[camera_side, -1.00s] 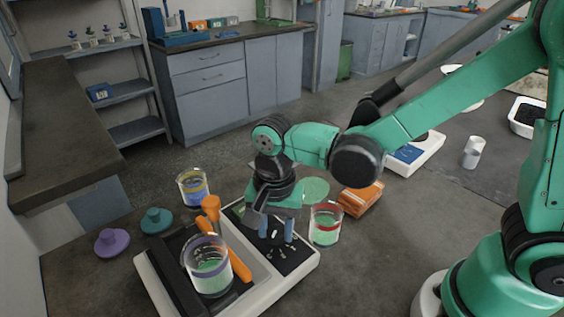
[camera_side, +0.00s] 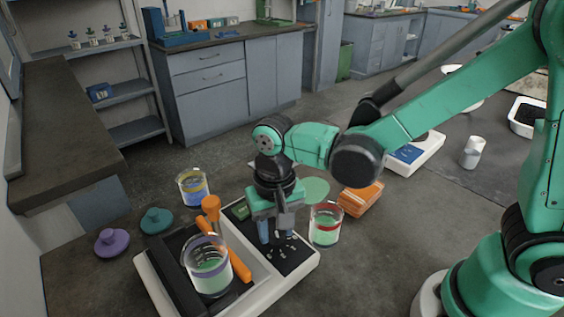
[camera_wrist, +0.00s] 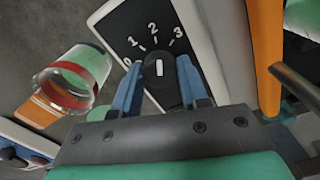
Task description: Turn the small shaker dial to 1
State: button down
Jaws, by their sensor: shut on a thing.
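The shaker (camera_side: 290,276) is a white base with a black dial panel (camera_side: 294,252) in the side view. Its black dial (camera_wrist: 160,88) is in the upper middle of the wrist view and carries a white pointer mark. Printed numbers 0, 1, 2 and 3 (camera_wrist: 178,33) curve around it. The mark points up, close to the 2. My gripper (camera_wrist: 160,84) has its blue fingers on either side of the dial and is shut on it. In the side view my gripper (camera_side: 276,232) hides most of the dial.
A glass jar with green contents (camera_side: 208,272) and an orange clamp bar (camera_side: 238,260) are on the shaker's left part. A red-banded jar (camera_side: 326,225) stands close to my gripper's right. An orange box (camera_side: 360,200) lies behind it. Purple (camera_side: 111,242) and teal (camera_side: 157,221) lids lie left.

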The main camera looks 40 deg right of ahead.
aim_at(276, 231)
jog(key=n, duration=0.4)
jog(key=shift+n, duration=2.6)
jog(key=shift+c, duration=2.3)
grip_release()
jog(key=shift+r, duration=2.8)
